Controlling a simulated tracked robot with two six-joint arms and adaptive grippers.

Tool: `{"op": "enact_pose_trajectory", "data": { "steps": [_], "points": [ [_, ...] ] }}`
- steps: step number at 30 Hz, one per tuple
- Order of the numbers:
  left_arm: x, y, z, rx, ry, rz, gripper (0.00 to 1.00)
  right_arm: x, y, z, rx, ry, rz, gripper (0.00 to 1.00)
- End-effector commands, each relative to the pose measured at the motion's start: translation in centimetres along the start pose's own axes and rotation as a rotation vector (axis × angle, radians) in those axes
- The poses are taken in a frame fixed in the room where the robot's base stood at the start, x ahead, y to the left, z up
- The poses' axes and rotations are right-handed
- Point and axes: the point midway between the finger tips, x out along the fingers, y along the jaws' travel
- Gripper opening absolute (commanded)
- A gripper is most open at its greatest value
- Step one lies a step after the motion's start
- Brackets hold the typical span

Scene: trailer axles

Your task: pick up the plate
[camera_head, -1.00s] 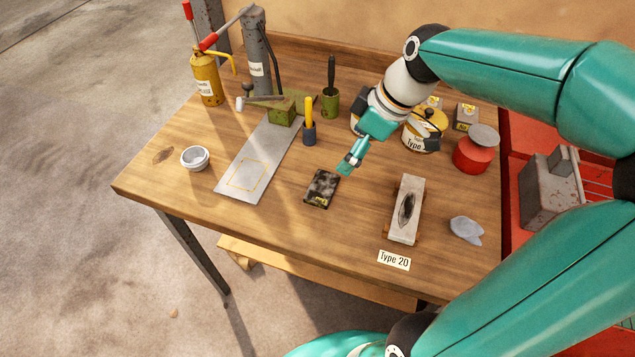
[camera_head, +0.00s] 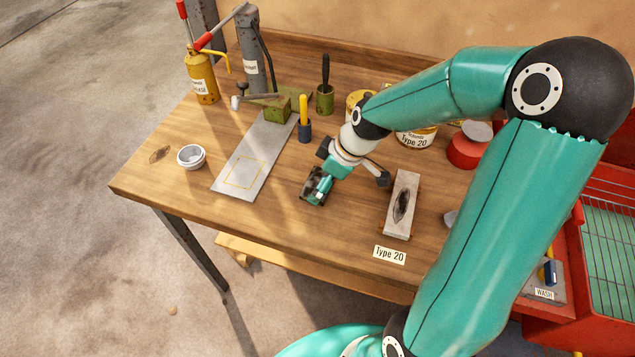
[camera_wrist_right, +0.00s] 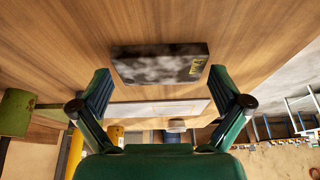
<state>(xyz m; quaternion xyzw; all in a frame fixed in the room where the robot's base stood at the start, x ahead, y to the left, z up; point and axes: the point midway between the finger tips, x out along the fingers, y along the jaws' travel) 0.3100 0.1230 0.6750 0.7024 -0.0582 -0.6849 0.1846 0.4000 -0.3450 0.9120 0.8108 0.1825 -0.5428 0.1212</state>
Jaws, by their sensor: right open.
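The plate (camera_head: 308,183), a small dark mottled rectangle with a yellow label, lies flat on the wooden table near its front middle. In the head view my right gripper (camera_head: 319,190) is over it and hides part of it. In the right wrist view the plate (camera_wrist_right: 160,66) lies ahead, between and a little beyond the two spread fingertips (camera_wrist_right: 159,76). The right gripper is open and empty, and no contact with the plate shows. My left gripper is out of view.
A long grey metal sheet (camera_head: 262,143) with a yellow outlined square lies left of the plate. A grey block on a stand (camera_head: 401,215) is to the right. A yellow-handled tool in a dark holder (camera_head: 304,130), a green cup (camera_head: 325,100) and tins (camera_head: 417,138) stand behind.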

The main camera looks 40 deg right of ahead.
Motion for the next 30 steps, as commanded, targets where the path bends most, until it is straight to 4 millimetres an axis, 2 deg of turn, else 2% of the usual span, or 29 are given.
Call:
{"op": "enact_pose_trajectory", "data": {
  "steps": [8, 21, 30],
  "points": [
    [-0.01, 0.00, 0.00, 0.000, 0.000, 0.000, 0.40, 0.35, 0.03, 0.01, 0.000, 0.001, 0.002, 1.00],
    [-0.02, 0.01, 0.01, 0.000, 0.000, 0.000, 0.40, 0.32, 0.03, -0.01, 0.001, 0.001, 0.002, 0.28],
    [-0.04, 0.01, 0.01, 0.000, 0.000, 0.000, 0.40, 0.12, 0.10, -0.16, 0.000, 0.004, 0.004, 0.27]
  ]
}}
